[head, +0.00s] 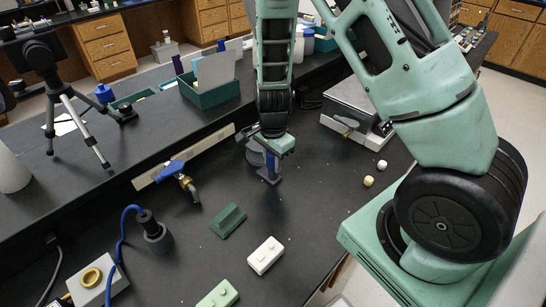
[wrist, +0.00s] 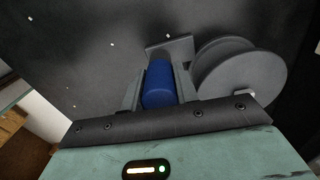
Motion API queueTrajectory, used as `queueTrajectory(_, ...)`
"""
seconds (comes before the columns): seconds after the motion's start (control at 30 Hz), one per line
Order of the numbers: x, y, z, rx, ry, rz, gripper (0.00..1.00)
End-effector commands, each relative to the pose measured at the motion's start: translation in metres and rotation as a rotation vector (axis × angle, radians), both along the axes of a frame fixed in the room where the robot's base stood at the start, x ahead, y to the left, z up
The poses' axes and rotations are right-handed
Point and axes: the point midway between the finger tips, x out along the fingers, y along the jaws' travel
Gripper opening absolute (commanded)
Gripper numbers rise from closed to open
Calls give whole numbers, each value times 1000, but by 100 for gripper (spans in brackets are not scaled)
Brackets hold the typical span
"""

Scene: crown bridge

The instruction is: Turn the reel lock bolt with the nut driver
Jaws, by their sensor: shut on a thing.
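My gripper (head: 271,160) is shut on the blue handle of the nut driver (wrist: 160,85), which sits between its two grey fingers in the wrist view. In the head view the blue handle (head: 270,162) shows as a small strip under my gripper, pointing down at the bench. A grey reel (wrist: 238,76) stands right beside the fingers in the wrist view. In the head view the reel (head: 255,153) is partly hidden behind my gripper. A grey bracket (wrist: 172,50) shows beyond the handle. The lock bolt and the driver's tip are hidden, so I cannot tell whether they touch.
A dark green block (head: 228,220), a white block (head: 266,255) and a pale green block (head: 218,295) lie in front. A blue-handled brass valve (head: 180,178) is at left, a balance (head: 355,108) at right. Two small balls (head: 368,181) lie right of my gripper.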

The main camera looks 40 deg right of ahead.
Motion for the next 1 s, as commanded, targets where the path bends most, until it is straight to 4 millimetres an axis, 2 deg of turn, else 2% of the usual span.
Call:
queueTrajectory(0.3,0,0,2,0,-1,-218,2)
queueTrajectory(0.77,1,0,1,0,-1,-264,2)
queueTrajectory(1.0,0,0,3,0,1,-421,2)
